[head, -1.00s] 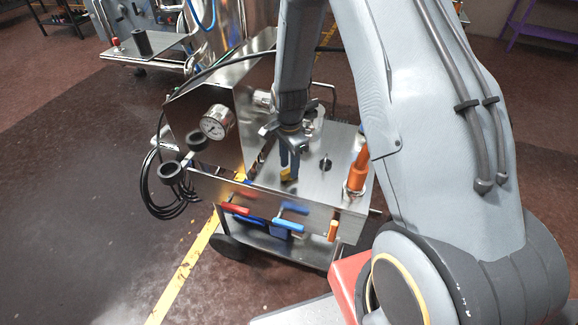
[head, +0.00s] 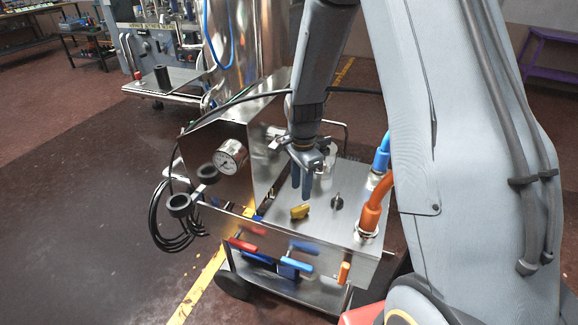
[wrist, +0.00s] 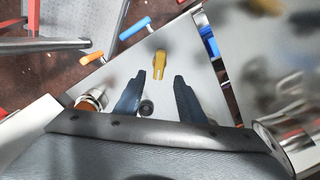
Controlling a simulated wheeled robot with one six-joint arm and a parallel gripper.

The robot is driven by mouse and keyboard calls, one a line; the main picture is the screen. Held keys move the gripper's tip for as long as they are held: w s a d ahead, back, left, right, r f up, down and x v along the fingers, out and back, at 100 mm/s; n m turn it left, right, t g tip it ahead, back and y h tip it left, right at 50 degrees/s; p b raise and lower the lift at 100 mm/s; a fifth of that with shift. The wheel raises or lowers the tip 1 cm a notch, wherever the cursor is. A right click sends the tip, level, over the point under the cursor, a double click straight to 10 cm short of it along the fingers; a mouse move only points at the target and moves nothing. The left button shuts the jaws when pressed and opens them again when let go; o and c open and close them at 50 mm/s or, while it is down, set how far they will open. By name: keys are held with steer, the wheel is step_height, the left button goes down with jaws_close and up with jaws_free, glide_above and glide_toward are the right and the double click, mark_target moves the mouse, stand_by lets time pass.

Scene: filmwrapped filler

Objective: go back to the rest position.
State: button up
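My gripper (head: 302,184) hangs over the top plate of the steel filler cart (head: 318,217), fingers pointing down.
A pressure gauge (head: 231,157) and black coiled cables (head: 168,230) are on the cart's left. Orange (head: 372,208) and blue (head: 382,155) hoses rise at its right. Red (head: 242,244) and blue (head: 297,264) handles jut from the front. Open floor (head: 80,220) lies to the left.

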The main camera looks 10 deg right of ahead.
steer(key=s+r+n, duration=0.6)
steer(key=s+n, duration=0.1)
steer(key=s, duration=0.2)
steer(key=s+r+n+t, duration=0.1)
steer(key=s+r+n, duration=0.5)
steer(key=s+n, duration=0.2)
steer(key=shift+s, duration=0.55)
stand_by(3.4)
